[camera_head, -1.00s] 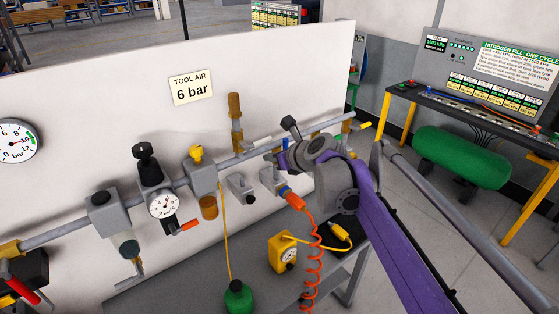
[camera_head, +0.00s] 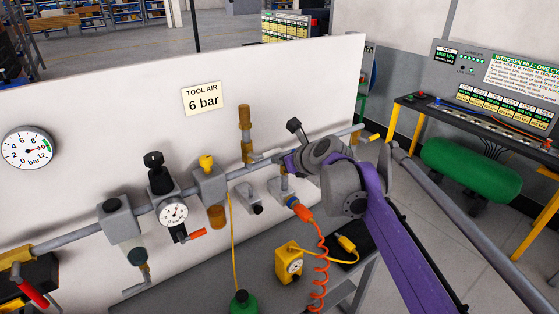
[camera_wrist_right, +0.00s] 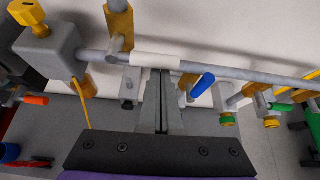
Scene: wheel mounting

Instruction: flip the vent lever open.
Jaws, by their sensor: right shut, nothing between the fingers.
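No lever carries a readable vent label, so I cannot tell which one is the vent lever. A blue lever (camera_wrist_right: 203,86) hangs tilted below the grey pipe (camera_wrist_right: 225,70) in the right wrist view. My right gripper (camera_wrist_right: 160,76) is shut and empty, its fingertips at a white section of the pipe, just left of the blue lever. Contact is not clear. In the head view the right gripper (camera_head: 279,159) is at the pipe, partly hidden by its own wrist. An orange lever (camera_head: 196,234) sits under the regulator, and a red lever (camera_head: 33,293) is at far left. My left gripper is out of view.
A white panel (camera_head: 90,110) stands behind the pipe. A gauge regulator (camera_head: 172,212) and a yellow-knobbed unit (camera_head: 209,185) are left of my gripper. An orange coiled hose (camera_head: 320,260) and a yellow gauge box (camera_head: 289,263) are below. A green-handled fitting (camera_wrist_right: 281,107) is to the right.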

